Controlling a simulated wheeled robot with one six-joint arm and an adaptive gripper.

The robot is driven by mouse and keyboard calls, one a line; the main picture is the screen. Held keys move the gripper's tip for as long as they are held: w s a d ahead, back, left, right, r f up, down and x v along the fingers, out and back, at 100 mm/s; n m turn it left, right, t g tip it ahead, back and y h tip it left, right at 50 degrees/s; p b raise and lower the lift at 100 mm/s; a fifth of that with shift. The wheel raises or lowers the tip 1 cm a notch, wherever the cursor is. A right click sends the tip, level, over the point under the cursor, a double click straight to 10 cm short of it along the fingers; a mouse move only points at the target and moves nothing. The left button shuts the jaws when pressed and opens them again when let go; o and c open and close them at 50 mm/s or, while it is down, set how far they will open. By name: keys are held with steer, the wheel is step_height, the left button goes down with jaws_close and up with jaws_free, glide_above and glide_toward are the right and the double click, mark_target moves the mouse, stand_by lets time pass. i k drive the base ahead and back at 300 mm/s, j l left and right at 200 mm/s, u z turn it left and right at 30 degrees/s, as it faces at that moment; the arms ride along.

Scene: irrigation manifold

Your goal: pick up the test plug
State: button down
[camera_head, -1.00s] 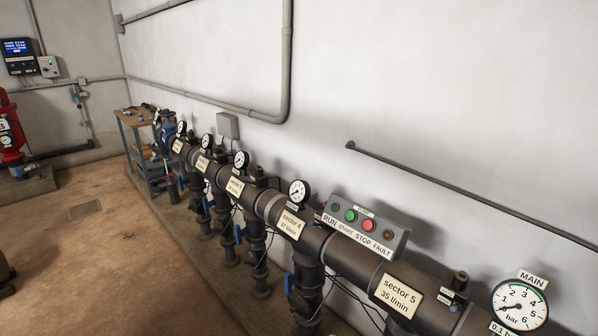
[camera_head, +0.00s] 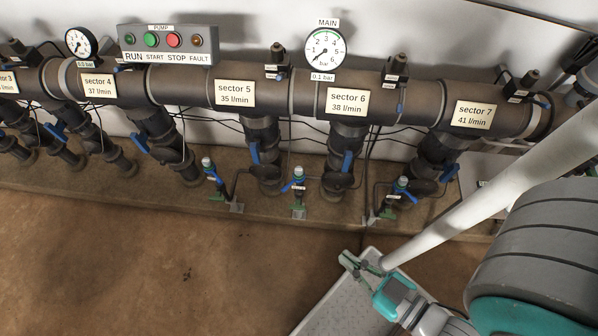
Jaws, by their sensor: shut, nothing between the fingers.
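I cannot pick out a test plug in the current head view. My gripper (camera_head: 350,262) is at the lower middle right, its dark fingers shut and empty in front of the teal wrist. It is on the near side of the manifold pipe (camera_head: 205,88), apart from the pipe and its valves.
Sector 5 (camera_head: 235,93), sector 6 (camera_head: 348,102) and sector 7 (camera_head: 474,114) labels mark the pipe. Small blue-handled valves (camera_head: 298,185) stand low along the plinth. The pump box (camera_head: 168,45) and main gauge (camera_head: 326,50) are above. Brown floor (camera_head: 150,270) is clear at lower left.

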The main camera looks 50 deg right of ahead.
mark_target(298, 170)
steer(key=z, duration=2.15)
steer(key=k+j+z, duration=0.2)
steer(key=z, duration=0.15)
steer(key=k+j+z, duration=0.25)
steer(key=z, duration=0.15)
steer(key=k+j+z, duration=0.1)
steer(key=k+z, duration=0.25)
steer(key=j+u, duration=0.1)
steer(key=u, duration=2.55)
